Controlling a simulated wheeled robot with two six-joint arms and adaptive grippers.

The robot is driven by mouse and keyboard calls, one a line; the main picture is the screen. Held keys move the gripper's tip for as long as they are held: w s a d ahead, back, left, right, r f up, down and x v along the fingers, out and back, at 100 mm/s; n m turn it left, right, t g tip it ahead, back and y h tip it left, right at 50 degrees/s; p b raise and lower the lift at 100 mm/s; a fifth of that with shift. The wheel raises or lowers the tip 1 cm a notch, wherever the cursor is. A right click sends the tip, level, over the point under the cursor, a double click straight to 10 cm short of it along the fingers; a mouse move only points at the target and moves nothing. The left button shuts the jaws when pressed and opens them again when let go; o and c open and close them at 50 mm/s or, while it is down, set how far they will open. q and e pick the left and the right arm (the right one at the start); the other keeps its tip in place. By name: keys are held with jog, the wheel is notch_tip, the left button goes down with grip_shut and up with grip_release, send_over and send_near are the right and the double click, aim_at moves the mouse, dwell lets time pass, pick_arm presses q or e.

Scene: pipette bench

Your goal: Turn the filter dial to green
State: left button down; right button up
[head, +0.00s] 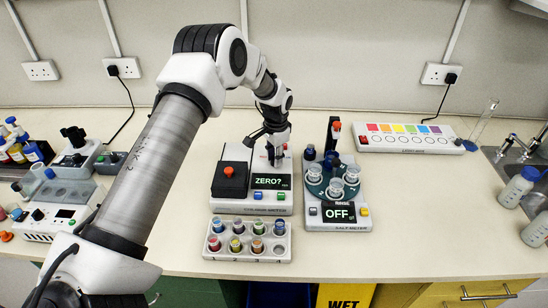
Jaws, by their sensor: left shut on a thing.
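The colorimeter (262,208) stands mid-bench, with a black lid (230,180) and orange knob on its left. Its display (269,181) reads "ZERO?". My left gripper (275,157) points down at the back right of this box, behind the display. It is shut on what seems to be the filter dial, which the fingers mostly hide. The dial's set colour cannot be read. My right gripper is not in view.
A rack of colour-capped vials (225,254) stands in front of the colorimeter. A second meter (357,226) reading "OFF" is close on the right, with a round carousel. A light box (390,149) with colour squares lies behind right.

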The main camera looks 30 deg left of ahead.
pick_arm(q)
jog(key=shift+s+f, duration=0.15)
jog(key=shift+f, duration=0.05)
jog(key=c, duration=1.2)
grip_release()
jog(key=o, duration=0.3)
jog(key=shift+d, duration=0.1)
jog(key=shift+w+f, duration=0.1)
jog(key=shift+w, duration=0.25)
notch_tip(320, 180, up, 12)
jog(key=shift+d, duration=0.25)
jog(key=shift+s, duration=0.15)
